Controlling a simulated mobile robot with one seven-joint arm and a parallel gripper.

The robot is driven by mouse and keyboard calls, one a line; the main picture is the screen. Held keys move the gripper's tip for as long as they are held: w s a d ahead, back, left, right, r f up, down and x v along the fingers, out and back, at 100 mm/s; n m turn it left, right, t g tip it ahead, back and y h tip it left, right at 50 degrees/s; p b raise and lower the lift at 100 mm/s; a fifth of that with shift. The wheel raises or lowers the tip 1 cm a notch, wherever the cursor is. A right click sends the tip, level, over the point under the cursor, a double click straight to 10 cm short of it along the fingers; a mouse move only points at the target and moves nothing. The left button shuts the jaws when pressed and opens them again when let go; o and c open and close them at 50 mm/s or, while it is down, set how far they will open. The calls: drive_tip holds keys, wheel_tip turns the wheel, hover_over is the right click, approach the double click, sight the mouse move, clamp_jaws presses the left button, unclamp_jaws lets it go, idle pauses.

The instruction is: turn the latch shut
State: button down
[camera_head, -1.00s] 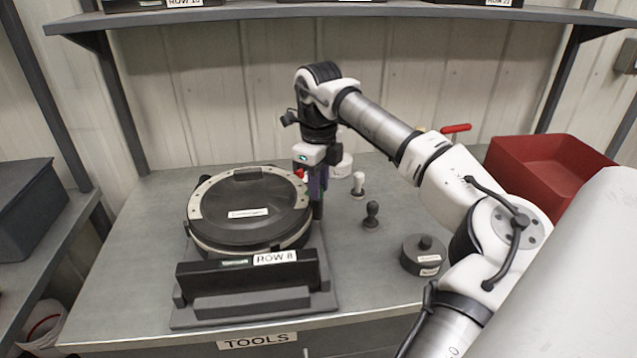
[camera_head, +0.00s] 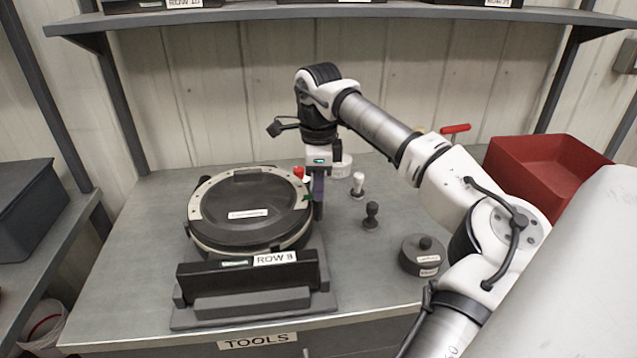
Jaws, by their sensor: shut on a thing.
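The seed meter (camera_head: 215,213) is a round black housing with a pale ring around its lid. It lies in a dark stand marked ROW 8 (camera_head: 250,281) on the bench. My gripper (camera_head: 317,202) points down at the meter's right rim. It is shut on the latch, which is mostly hidden by the fingers. A small green part shows at the rim just left of the fingers. A red knob (camera_head: 298,172) stands at the rim behind and left of the gripper. The latch's exact angle cannot be told.
Right of the gripper stand a white-topped peg (camera_head: 358,184), a black knob (camera_head: 371,215) and a dark round weight-like piece (camera_head: 423,257). A red bin (camera_head: 540,168) is at the back right. A shelf (camera_head: 330,11) runs above. The bench's left part is clear.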

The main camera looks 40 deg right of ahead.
idle(0.3)
drive_tip(key=c, duration=1.3)
unclamp_jaws()
drive_tip(key=shift+o, duration=0.2)
drive_tip(key=shift+r, duration=0.1)
wheel_tip(320, 180, up, 14)
drive_tip(key=b, duration=0.1)
drive_tip(key=shift+b, duration=0.4)
drive_tip(key=shift+f, duration=0.2)
